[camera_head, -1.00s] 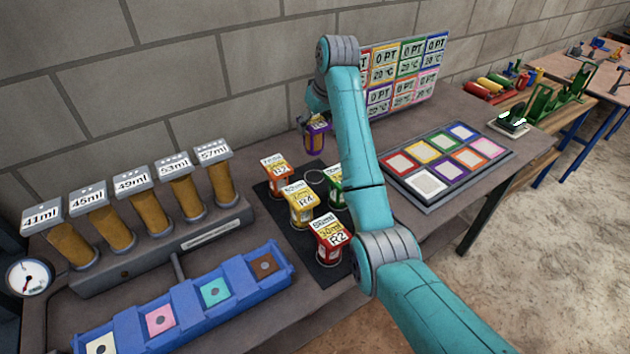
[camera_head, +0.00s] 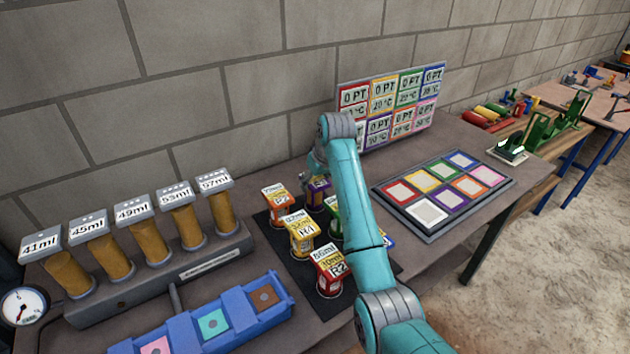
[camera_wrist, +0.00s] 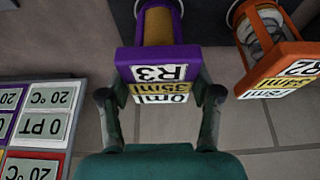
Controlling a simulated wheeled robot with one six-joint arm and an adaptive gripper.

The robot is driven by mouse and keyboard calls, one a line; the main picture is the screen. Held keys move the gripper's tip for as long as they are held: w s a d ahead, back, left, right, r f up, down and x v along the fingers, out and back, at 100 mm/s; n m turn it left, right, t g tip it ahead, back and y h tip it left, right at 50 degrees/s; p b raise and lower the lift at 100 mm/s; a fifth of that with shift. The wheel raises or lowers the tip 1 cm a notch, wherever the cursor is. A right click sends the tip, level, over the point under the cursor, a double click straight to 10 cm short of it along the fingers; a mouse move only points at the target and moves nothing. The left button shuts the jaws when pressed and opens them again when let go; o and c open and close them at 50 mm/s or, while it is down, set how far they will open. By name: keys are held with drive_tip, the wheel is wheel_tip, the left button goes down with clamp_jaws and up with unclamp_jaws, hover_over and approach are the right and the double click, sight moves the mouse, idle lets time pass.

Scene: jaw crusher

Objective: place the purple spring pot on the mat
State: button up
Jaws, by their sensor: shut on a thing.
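The purple spring pot (camera_head: 318,188) is upright at the back of the dark mat (camera_head: 299,277), just right of the orange pot (camera_head: 278,207). My gripper (camera_head: 313,178) is shut on its top, partly hidden by my forearm. In the wrist view, my gripper's fingers (camera_wrist: 160,98) stand on both sides of the purple pot's R3-labelled lid (camera_wrist: 155,57). The pot's base shows over a ring on the dark surface. Whether it touches the mat I cannot tell. The orange pot (camera_wrist: 268,45) is close beside it.
Yellow (camera_head: 299,238), red (camera_head: 330,272), green (camera_head: 335,210) and blue (camera_head: 389,241) pots stand close by, some partly behind my arm. A colour-square board (camera_head: 410,228) is on the right, a score panel (camera_head: 392,105) behind. Blue trays (camera_head: 240,312) and measuring tubes (camera_head: 130,214) fill the left.

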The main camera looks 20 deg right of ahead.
drive_tip(key=shift+f, duration=0.1)
drive_tip(key=o, duration=1.3)
drive_tip(key=shift+o, duration=0.2)
drive_tip(key=v, duration=1.2)
